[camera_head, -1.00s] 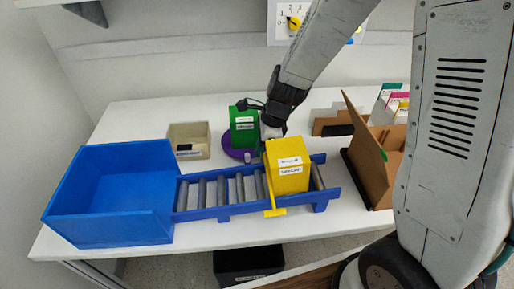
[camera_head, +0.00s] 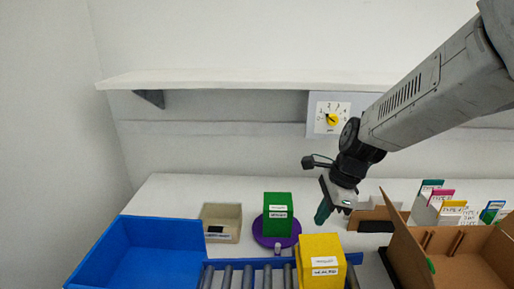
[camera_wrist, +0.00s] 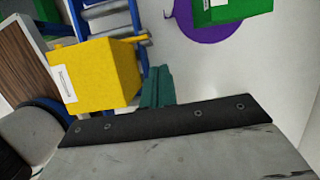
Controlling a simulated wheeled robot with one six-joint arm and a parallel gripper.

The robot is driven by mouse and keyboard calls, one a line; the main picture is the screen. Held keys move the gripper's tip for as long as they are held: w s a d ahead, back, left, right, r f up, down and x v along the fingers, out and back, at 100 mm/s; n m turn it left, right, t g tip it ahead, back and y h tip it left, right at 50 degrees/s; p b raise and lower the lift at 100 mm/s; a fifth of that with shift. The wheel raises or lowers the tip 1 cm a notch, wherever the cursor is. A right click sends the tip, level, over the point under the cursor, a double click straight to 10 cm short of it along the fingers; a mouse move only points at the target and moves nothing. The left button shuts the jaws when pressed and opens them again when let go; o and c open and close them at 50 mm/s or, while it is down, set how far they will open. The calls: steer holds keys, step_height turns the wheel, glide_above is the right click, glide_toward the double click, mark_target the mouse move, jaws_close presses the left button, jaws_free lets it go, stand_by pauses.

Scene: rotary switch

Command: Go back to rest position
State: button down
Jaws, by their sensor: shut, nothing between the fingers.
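My gripper (camera_head: 323,212) hangs from my arm above the table, to the right of the green box and above the yellow box. Its teal fingers are closed together with nothing between them; they also show in the wrist view (camera_wrist: 157,87). The rotary switch (camera_head: 332,119) is on the wall at the upper middle, a white dial plate with a yellow knob. My gripper is well below it and apart from it.
A yellow box (camera_head: 320,262) sits on a blue roller conveyor (camera_head: 231,277). A green box (camera_head: 277,214) stands on a purple disc (camera_head: 262,236). A blue bin (camera_head: 140,253), a beige bin (camera_head: 221,223) and an open cardboard box (camera_head: 455,254) stand around. A shelf (camera_head: 240,80) runs above.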

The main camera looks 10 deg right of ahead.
steer(key=s+d+r+n+h, duration=0.1)
steer(key=s+d+r+n, duration=0.1)
steer(key=s+n, duration=0.4)
steer(key=s+d+r+n+h, duration=0.1)
steer(key=s+d+r+n, duration=0.1)
steer(key=s+r+n, duration=0.3)
steer(key=s+d+r+n+h, duration=0.1)
steer(key=s+d+r+n, duration=0.1)
steer(key=s+n, duration=0.6)
steer(key=shift+s+r, duration=0.7)
steer(key=shift+s, duration=0.4)
